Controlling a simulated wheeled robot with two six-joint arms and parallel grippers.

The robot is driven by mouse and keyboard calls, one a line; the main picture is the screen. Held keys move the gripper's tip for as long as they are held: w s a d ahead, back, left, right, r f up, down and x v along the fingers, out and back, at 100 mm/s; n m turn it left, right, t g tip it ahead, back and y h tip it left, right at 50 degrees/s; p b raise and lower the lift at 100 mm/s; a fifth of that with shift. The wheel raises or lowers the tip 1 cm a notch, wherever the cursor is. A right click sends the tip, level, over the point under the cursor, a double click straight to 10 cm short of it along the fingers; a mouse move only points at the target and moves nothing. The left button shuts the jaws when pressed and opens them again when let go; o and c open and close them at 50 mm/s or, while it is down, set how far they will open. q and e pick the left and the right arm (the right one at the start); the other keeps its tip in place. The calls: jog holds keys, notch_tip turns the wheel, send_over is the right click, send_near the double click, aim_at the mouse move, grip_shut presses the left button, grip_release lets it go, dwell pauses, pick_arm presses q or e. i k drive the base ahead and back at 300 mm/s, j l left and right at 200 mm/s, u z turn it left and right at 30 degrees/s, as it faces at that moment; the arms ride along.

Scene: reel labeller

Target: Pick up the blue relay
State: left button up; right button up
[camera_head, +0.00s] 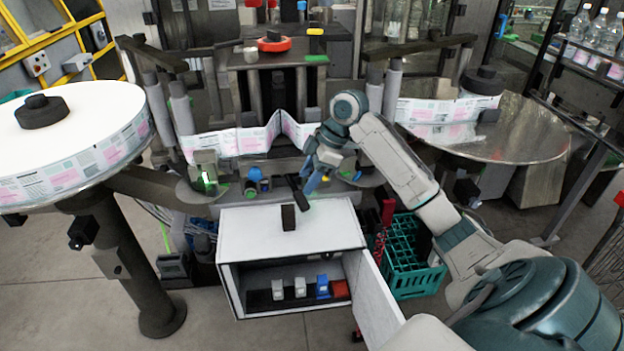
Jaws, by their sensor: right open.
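The blue relay (322,287) stands upright inside the open white cabinet, in a row on a dark strip. My right gripper (306,187) is open and empty, pointing down above the back of the cabinet top. It is well above and behind the blue relay and not touching it. My left gripper does not show.
The white cabinet (250,230) has a black block (288,217) on top. Its door (377,298) hangs open to the right. A green crate (418,283) stands on the floor to the right. Label reels (70,115) flank the machine on both sides.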

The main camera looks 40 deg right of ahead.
aim_at(322, 283)
jog(key=z, duration=1.3)
